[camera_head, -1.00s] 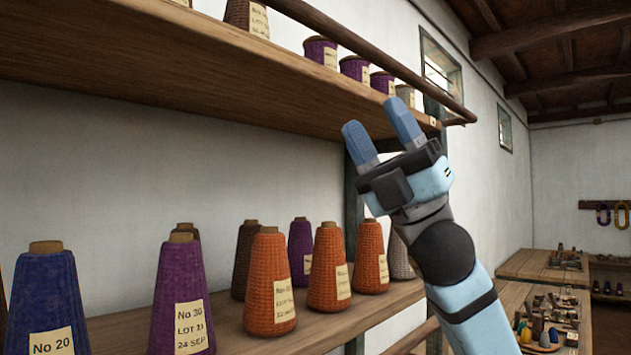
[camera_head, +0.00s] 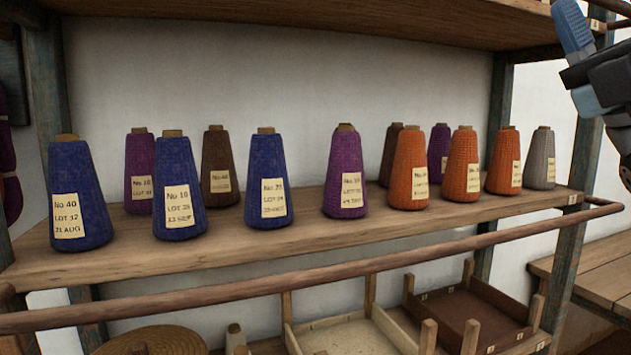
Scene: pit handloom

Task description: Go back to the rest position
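My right gripper (camera_head: 594,14) is at the upper right, cut off by the picture's edge. One blue finger points up, with a gap beside it; the other finger is out of view or barely in it. No object shows in that gap. The gripper is near the right end of the upper shelf (camera_head: 370,22), above and right of the cones on the middle shelf (camera_head: 290,250). My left gripper is not in view.
The middle shelf holds several yarn cones: blue (camera_head: 75,190), purple (camera_head: 345,175), brown (camera_head: 217,165), orange (camera_head: 462,175) and grey (camera_head: 541,160). A wooden rail (camera_head: 270,287) runs along its front. Wooden trays (camera_head: 470,305) sit below. A table (camera_head: 600,270) stands at right.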

